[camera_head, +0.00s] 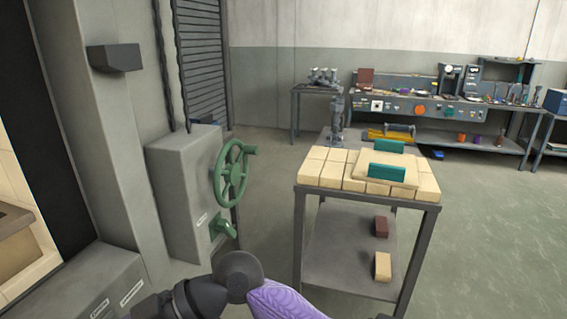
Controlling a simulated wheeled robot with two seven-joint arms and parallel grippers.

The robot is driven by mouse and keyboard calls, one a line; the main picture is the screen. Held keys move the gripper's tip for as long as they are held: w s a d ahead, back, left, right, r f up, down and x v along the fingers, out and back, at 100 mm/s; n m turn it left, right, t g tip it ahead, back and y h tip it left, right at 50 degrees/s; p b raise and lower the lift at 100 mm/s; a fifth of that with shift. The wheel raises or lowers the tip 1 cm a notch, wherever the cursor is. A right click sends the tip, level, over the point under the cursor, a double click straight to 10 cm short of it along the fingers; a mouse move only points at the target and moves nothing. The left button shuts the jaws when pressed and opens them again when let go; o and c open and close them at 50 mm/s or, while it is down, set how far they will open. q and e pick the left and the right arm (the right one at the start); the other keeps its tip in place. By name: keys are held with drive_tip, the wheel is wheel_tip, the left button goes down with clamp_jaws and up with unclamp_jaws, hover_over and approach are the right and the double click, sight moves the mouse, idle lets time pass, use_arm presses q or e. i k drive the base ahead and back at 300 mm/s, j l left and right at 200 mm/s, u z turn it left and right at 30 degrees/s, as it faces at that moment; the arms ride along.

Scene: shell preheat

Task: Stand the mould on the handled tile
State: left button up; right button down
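The handled tile (373,170) is a flat cream slab with two upright teal handles. It lies on a brick-topped table right of centre, and nothing stands on it. I see nothing that I can surely name as the mould. A tan block with a dark opening in its top (14,232) is cut off at the left edge, inside a cream-lined recess; I cannot tell if it is the mould. A dark jointed arm part of mine and a purple ridged piece show at the bottom centre. Neither gripper's fingers are in view.
The table (422,207) has a lower shelf with a dark red brick (381,227) and a cream brick (383,266). A grey cabinet with a green handwheel (232,174) stands left of it. A cluttered workbench (420,108) is behind. Floor at right is clear.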

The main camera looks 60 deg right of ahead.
sight(387, 160)
drive_tip(key=i+l+z, duration=0.15)
drive_tip(key=l+z, duration=0.35)
drive_tip(key=i+l+z, duration=0.15)
drive_tip(key=l+z, duration=0.35)
drive_tip(key=i+l+z, duration=0.2)
drive_tip(key=z, duration=0.25)
drive_tip(key=i+l+z, duration=0.2)
drive_tip(key=i+z, duration=0.15)
drive_tip(key=z, duration=0.15)
drive_tip(key=i+l+z, duration=0.1)
drive_tip(key=i+z, duration=0.25)
drive_tip(key=z, duration=0.15)
drive_tip(key=i+z, duration=0.3)
drive_tip(key=z, duration=0.2)
